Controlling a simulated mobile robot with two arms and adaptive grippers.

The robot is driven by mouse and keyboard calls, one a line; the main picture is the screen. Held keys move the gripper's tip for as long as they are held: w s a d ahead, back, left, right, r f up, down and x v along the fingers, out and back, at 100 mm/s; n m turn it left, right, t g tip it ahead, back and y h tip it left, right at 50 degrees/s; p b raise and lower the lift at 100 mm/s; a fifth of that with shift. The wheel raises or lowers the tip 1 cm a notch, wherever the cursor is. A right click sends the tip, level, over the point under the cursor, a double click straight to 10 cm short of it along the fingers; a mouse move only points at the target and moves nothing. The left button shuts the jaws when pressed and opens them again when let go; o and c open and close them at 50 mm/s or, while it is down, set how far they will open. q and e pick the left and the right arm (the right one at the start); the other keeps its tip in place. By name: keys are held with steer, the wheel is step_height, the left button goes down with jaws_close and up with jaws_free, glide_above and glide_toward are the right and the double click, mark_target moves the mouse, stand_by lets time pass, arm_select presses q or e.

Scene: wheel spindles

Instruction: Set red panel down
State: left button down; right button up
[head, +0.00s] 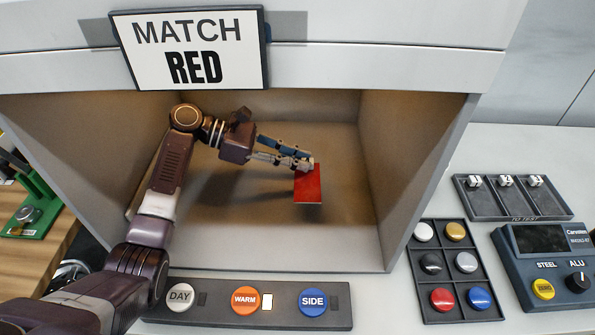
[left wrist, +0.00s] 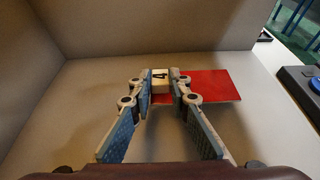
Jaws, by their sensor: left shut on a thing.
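The red panel (head: 308,186) is a flat rectangle inside the grey light booth, right of its middle. My left gripper (head: 309,163) reaches in from the left and is at the panel's upper edge. In the left wrist view the left gripper (left wrist: 161,80) is shut on a pale tab marked 4 (left wrist: 160,79), and the red panel (left wrist: 212,85) extends to the right from it. I cannot tell whether the panel touches the booth floor (head: 260,235). My right gripper is not in view.
A sign reading MATCH RED (head: 190,48) hangs on the booth's front. A button bar (head: 250,320) with DAY, WARM and SIDE lies along the front edge. Right of the booth are a tray of coloured discs (head: 432,303), a TO TEST rack (head: 550,207) and a meter (head: 530,303).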

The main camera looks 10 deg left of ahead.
mark_target(298, 173)
arm_select(q)
step_height(298, 173, down, 5)
steer(key=shift+r, duration=0.15)
stand_by(0.3)
steer(key=c, duration=1.8)
jaws_free()
